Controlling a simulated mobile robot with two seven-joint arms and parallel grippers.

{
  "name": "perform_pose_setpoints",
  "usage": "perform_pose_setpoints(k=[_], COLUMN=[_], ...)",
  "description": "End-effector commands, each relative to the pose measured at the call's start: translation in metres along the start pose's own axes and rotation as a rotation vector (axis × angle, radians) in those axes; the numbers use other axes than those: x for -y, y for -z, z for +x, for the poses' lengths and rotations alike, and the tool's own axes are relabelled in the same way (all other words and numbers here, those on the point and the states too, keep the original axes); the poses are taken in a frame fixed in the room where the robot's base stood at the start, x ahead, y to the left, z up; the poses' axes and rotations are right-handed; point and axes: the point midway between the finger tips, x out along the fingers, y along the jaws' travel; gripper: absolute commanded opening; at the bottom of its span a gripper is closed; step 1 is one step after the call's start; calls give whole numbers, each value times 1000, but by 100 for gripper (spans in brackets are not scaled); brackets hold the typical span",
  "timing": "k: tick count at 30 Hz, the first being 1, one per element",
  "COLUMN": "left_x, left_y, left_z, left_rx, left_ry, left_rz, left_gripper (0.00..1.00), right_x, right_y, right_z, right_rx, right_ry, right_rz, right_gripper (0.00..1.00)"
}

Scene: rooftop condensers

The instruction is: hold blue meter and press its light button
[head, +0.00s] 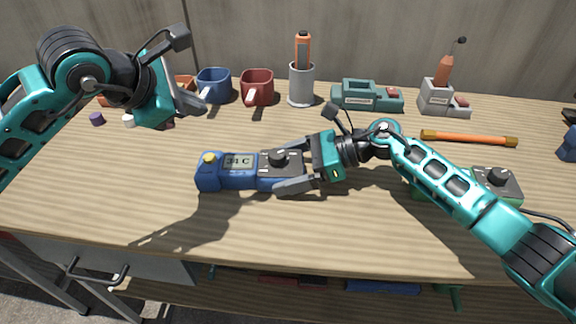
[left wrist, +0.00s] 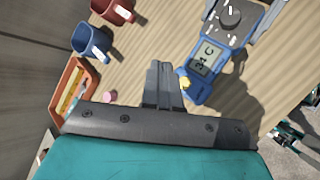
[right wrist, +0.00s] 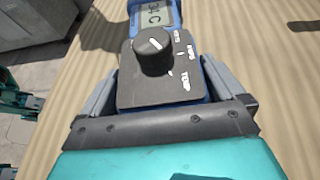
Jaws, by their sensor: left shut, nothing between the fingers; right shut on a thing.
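The blue meter (head: 235,183) has a grey display showing a reading in C, a dark dial and a yellow button (head: 209,157) at its left end. My right gripper (head: 285,176) is shut on its dial end from the right; I cannot tell whether the meter touches the bench. In the right wrist view the fingers flank the meter's grey dial plate (right wrist: 160,95). My left gripper (head: 192,107) is shut and empty, above and behind the button, apart from it. In the left wrist view the button (left wrist: 185,82) shows just right of the closed fingertips (left wrist: 161,66).
A blue mug (head: 213,85), a red mug (head: 257,87) and a grey cup (head: 301,88) stand along the back. A teal device (head: 366,96) and an orange bar (head: 469,138) lie to the right. A second meter (head: 497,184) is partly behind my right arm. The front bench is clear.

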Motion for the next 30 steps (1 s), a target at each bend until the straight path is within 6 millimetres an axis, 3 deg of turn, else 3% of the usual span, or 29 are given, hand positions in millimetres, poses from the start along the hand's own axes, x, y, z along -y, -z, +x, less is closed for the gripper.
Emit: perform_pose_setpoints(k=[18, 30], left_x=[38, 43], left_y=[38, 43], left_z=[52, 59], left_rx=[-2, -1], left_ry=[2, 0], left_rz=[0, 0], left_gripper=[0, 0], right_x=[0, 1], right_y=[0, 0], right_z=[-1, 0], right_rx=[0, 0], right_ry=[2, 2], right_rz=[1, 0], right_gripper=[46, 46])
